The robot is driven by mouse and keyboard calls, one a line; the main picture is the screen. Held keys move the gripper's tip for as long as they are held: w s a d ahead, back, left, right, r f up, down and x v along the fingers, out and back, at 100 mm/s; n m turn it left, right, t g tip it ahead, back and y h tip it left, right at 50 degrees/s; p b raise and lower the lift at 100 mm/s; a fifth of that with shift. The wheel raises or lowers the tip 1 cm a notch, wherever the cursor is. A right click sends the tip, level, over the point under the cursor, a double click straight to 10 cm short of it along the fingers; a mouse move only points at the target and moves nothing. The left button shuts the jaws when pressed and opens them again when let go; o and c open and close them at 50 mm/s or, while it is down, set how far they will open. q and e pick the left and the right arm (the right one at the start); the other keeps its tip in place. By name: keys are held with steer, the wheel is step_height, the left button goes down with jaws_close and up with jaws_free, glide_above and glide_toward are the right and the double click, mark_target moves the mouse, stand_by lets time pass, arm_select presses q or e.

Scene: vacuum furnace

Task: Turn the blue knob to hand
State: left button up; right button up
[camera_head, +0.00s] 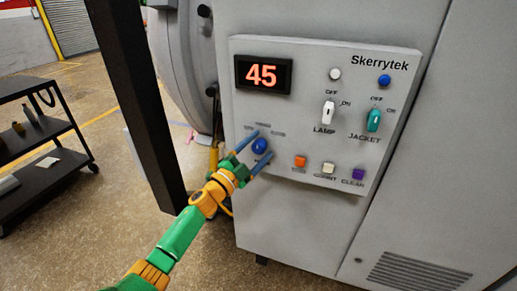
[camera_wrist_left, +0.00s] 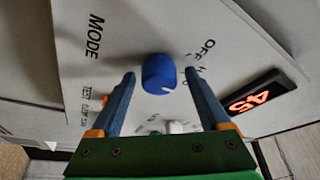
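The blue knob (camera_head: 260,146) sits at the lower left of the grey control panel (camera_head: 300,120). In the wrist view the blue knob (camera_wrist_left: 158,73) shows a white pointer mark on its lower right rim. The word OFF is readable to its right there and MODE to its left; its other labels are too small or hidden to read. My left gripper (camera_head: 264,143) is open, with its blue fingers either side of the knob. In the wrist view the left gripper (camera_wrist_left: 160,74) shows a gap on both sides of the knob. My right gripper is not in view.
The panel carries a red display (camera_head: 262,74) reading 45, a white LAMP switch (camera_head: 329,111), a teal JACKET switch (camera_head: 374,120), and orange (camera_head: 300,161), white (camera_head: 329,168) and purple (camera_head: 358,174) buttons. A dark cart (camera_head: 40,150) stands at the far left.

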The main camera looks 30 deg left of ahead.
arm_select(q)
steer(key=b+v, duration=0.1)
steer(key=v, duration=0.6)
stand_by(0.3)
steer(key=shift+f, duration=0.1)
